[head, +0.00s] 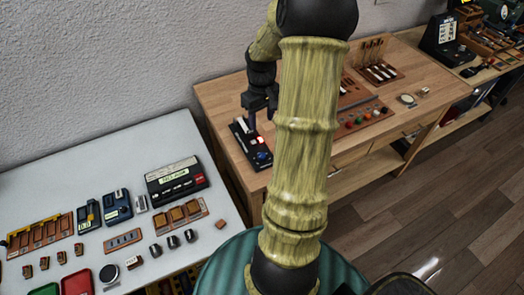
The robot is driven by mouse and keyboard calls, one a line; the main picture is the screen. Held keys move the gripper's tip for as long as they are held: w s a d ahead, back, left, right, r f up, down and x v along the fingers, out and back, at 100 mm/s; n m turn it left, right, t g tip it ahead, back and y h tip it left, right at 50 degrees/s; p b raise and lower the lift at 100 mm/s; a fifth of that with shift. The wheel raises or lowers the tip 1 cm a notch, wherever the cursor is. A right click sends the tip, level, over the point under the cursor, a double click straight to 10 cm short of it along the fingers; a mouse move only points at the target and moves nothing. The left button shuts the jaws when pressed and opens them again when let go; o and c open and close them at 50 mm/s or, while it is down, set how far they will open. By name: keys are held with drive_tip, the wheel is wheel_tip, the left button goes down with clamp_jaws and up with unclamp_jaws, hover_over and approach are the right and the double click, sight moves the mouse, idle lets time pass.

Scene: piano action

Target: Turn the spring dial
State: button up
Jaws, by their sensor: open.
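My gripper (260,108) shows small and dark at the left end of the wooden bench, behind my large yellow-green arm. It is open and points down just above a black device (240,132). The device has a white strip on top and a small red part (261,155) near its front. I cannot tell whether the fingertips touch the device. No spring dial can be clearly made out on it; the gripper and arm hide part of that area. A round, pale, dial-like piece (407,99) lies farther right on the bench, apart from my gripper.
The wooden bench (222,95) also holds a board with coloured round pieces (362,118) and a tool rack (377,68). A white table (60,140) at left carries several small devices and trays. My arm blocks the middle of the view. Open floor lies at right.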

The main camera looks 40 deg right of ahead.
sight(262, 155)
idle(0.3)
wheel_tip(262, 155, down, 17)
drive_tip(key=shift+f+p, duration=0.2)
drive_tip(key=shift+p, duration=0.4)
drive_tip(key=c, duration=1)
